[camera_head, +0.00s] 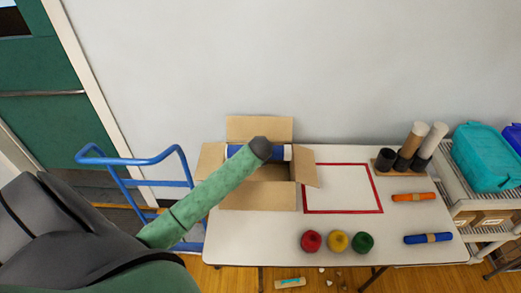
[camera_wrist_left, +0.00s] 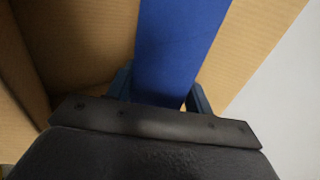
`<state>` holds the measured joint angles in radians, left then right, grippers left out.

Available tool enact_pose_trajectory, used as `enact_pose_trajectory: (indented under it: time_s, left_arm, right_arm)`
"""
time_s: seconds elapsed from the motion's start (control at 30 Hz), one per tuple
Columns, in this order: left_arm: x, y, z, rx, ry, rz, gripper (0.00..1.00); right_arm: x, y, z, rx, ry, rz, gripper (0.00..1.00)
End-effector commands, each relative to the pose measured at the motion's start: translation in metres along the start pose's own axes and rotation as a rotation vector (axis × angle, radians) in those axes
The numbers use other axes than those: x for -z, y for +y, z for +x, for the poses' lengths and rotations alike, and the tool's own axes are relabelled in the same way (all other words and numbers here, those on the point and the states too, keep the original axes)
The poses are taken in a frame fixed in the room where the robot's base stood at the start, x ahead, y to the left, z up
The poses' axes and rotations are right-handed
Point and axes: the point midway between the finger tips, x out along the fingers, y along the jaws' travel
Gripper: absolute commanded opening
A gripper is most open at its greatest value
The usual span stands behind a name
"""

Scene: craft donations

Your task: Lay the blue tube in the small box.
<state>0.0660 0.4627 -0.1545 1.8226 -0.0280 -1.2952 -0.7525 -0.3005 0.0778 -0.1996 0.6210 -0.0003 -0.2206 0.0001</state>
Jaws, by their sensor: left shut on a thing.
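The small box (camera_head: 258,196) is an open cardboard box with its flaps spread, at the left of the table. My left gripper (camera_head: 261,149) is over the box and shut on a blue tube (camera_head: 279,153). The tube lies crosswise at the box's back side, with pale ends; my gripper hides its middle. In the left wrist view the blue tube (camera_wrist_left: 178,45) runs between the two fingers, with cardboard walls (camera_wrist_left: 85,30) around it. Whether the tube touches the box is unclear. My right gripper is not in view.
A second blue roll (camera_head: 414,239) and an orange roll (camera_head: 413,197) lie on the table's right. Red, yellow and green yarn balls (camera_head: 338,241) sit at the front. A red-outlined square (camera_head: 342,188) is empty. A holder with upright tubes (camera_head: 411,142) stands at the back right.

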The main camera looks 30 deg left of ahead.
Motion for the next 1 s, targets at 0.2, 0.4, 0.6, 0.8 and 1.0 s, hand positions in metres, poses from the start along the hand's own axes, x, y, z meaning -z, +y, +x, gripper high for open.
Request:
enact_pose_trajectory:
  time_s: [0.2,0.4,0.6,0.8,1.0]
  left_arm:
    - [0.000,0.012,0.015,0.000,0.000,0.000,0.23]
    - [0.000,0.023,0.026,-0.001,0.000,0.001,0.23]
    - [0.000,0.034,0.039,-0.001,0.000,0.000,0.23]
    - [0.000,0.043,0.051,0.000,0.001,0.000,0.23]
    - [0.000,0.054,0.063,0.000,0.000,0.001,0.23]
  right_arm:
    - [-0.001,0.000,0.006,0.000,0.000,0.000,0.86]
    - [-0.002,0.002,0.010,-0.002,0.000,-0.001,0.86]
    - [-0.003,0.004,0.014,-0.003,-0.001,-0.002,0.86]
    - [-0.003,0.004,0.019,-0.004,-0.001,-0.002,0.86]
    - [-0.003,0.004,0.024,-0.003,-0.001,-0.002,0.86]
